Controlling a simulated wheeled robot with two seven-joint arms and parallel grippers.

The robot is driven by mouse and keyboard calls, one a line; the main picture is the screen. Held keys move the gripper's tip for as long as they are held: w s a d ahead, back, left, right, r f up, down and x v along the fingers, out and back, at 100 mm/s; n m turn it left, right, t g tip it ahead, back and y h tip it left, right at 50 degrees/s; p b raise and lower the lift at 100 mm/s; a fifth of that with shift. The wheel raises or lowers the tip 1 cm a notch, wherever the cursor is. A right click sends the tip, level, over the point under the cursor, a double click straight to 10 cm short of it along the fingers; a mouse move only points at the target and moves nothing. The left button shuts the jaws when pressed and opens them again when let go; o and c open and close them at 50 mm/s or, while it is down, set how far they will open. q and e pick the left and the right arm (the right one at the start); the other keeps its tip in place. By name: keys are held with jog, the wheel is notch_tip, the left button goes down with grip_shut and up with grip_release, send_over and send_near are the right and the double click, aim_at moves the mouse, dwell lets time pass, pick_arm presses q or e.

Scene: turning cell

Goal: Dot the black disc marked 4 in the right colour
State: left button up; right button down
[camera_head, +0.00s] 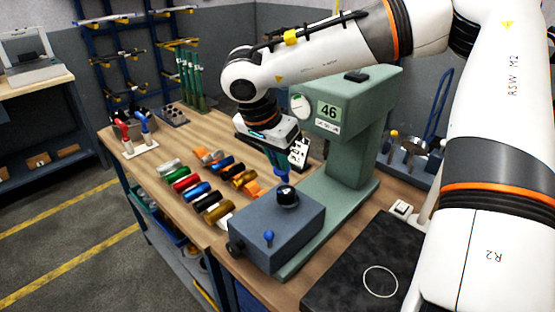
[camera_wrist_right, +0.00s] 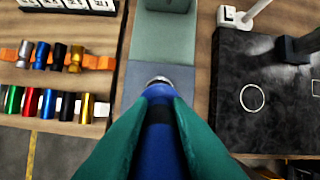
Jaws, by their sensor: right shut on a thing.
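My right gripper (camera_head: 277,160) has its green fingers shut on a blue pen-like tool. In the right wrist view the fingers (camera_wrist_right: 155,130) are closed around this blue tool (camera_wrist_right: 160,125), which has a black band. In the head view its blue tip (camera_head: 282,177) points down just over a small black round piece (camera_head: 287,196) on top of the grey-blue block (camera_head: 290,222). I cannot tell whether the tip touches it. No number is readable on the black piece. In the wrist view the tool largely hides it. My left gripper is out of view.
The green tester (camera_head: 355,130) showing 46 stands right behind the block. Several coloured cylinders (camera_head: 196,190) lie in rows at left. A white holder (camera_head: 141,150) with red and blue tools stands farther left. A black plate (camera_head: 365,265) lies at front right.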

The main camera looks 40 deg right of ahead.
jog(key=shift+r+p, duration=1.25)
jog(key=shift+r, duration=1.15)
